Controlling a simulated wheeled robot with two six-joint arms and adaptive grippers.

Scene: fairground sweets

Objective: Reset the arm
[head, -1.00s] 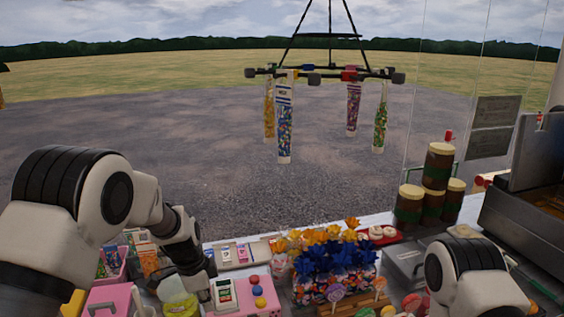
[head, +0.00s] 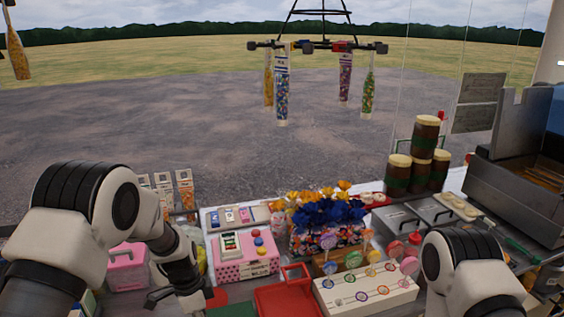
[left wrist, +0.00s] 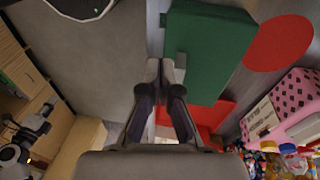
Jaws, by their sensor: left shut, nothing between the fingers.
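My left arm comes in from the left in the head view, bent down in front of the counter. Its wrist end hangs near the lower edge, left of the pink dotted box (head: 232,273), and its fingertips are hard to make out there. In the left wrist view my left gripper (left wrist: 166,72) has its fingers together with nothing between them, beside a green box (left wrist: 205,50). My right arm (head: 465,268) shows only its upper part at the lower right of the head view. Its gripper is out of view.
A red tray (head: 285,302), a white lollipop stand (head: 345,298) and blue flowers (head: 322,212) crowd the counter. A pink case (head: 127,270) stands left. Brown jars (head: 424,142) and a metal fryer (head: 510,195) are at the right. Sweet tubes (head: 282,90) hang beyond the counter.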

